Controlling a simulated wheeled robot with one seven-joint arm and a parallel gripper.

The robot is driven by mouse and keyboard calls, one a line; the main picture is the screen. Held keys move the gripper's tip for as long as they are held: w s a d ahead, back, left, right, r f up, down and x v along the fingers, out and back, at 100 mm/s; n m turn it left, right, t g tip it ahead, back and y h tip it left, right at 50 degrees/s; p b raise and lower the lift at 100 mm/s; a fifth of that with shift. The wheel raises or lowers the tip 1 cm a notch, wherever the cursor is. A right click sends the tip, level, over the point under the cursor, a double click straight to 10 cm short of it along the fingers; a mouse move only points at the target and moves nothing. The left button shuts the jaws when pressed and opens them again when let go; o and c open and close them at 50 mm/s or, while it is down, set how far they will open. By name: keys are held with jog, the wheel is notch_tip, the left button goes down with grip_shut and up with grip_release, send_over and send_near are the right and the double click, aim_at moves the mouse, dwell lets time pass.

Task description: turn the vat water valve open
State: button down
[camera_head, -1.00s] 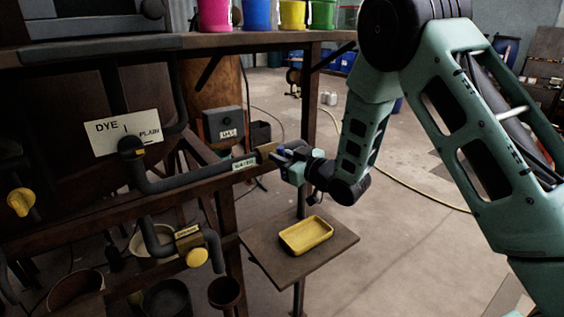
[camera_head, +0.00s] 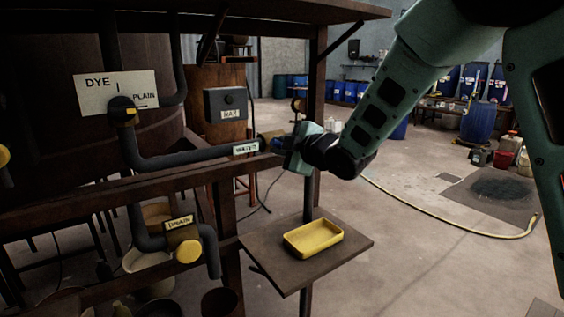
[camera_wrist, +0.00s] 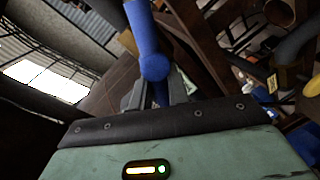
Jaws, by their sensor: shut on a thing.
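The water valve has a blue handle (camera_wrist: 150,50), seen close up in the wrist view. Its brass-coloured body (camera_head: 270,140) sits at the right end of a dark pipe with a pale label (camera_head: 246,148). My gripper (camera_head: 284,145) is at the valve from the right, and in the wrist view (camera_wrist: 158,98) its fingers are shut on the blue handle. In the head view my gripper mostly hides the handle, so its exact angle is hard to tell there.
A drain valve with a yellow knob (camera_head: 188,250) is below left. A yellow tray (camera_head: 313,239) lies on a small shelf (camera_head: 345,250) under my gripper. A DYE/PLAIN sign (camera_head: 115,93) and a grey box (camera_head: 226,104) are behind. Open floor lies to the right.

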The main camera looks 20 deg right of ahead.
jog(key=f+n+b, duration=0.1)
jog(key=n+b, duration=0.1)
jog(key=b, duration=0.3)
jog(key=shift+a+f+n+h, duration=0.15)
jog(key=shift+f+n+h, duration=0.05)
jog(key=shift+n+h, duration=0.2)
jog(key=n+b, duration=0.1)
jog(key=b, duration=0.2)
jog(key=shift+n+h+b, duration=0.3)
jog(key=shift+n+b, duration=0.05)
jog(key=shift+n, duration=0.05)
jog(key=c, duration=1.4)
grip_release()
jog(key=shift+r, duration=0.1)
